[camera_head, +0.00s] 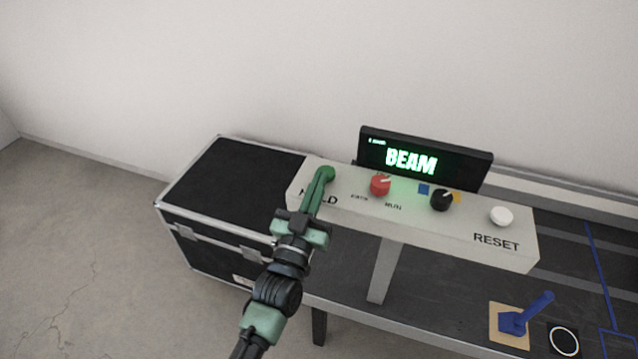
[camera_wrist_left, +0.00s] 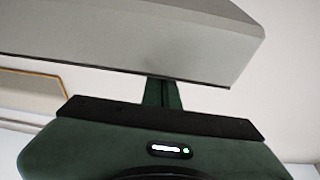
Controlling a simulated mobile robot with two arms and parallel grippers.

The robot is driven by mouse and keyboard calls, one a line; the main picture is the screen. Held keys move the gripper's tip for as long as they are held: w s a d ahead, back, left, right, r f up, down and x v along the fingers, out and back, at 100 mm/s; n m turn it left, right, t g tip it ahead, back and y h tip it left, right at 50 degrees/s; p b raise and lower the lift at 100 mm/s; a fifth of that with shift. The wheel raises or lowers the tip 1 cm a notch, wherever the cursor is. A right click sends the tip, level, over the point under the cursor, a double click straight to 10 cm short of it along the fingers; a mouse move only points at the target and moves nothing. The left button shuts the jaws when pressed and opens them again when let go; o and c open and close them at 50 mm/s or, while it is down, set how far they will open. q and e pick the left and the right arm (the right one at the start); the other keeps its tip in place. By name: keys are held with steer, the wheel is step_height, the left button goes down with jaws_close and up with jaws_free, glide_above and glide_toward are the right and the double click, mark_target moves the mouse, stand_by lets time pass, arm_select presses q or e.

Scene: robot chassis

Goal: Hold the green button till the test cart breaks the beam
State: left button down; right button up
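The green button (camera_head: 327,172) is at the left end of the pale control panel (camera_head: 460,226), above the partly covered word HOLD. My left gripper (camera_head: 322,178) reaches it from below, and its narrow green fingers lie together, shut with nothing seen between them. The fingertips overlap the button in the head view; how far it is pressed I cannot tell. In the left wrist view the fingers (camera_wrist_left: 161,93) run up behind the panel edge (camera_wrist_left: 130,45), so their tips are hidden. The display (camera_head: 425,160) reads BEAM in bright green. I cannot make out a test cart. My right gripper is not in view.
The panel also carries a red knob (camera_head: 380,185), a black knob (camera_head: 441,200) and a white RESET button (camera_head: 501,216). A black case (camera_head: 230,190) stands at left. A blue lever-like piece (camera_head: 525,315) sits on a tan plate at lower right, beside a white ring mark (camera_head: 564,340).

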arm_select(q)
step_height(320, 180, up, 3)
steer(key=shift+w+p, duration=0.15)
steer(key=shift+p, duration=0.4)
steer(key=b+v, duration=0.4)
steer(key=v, duration=0.6)
steer(key=shift+s, duration=0.25)
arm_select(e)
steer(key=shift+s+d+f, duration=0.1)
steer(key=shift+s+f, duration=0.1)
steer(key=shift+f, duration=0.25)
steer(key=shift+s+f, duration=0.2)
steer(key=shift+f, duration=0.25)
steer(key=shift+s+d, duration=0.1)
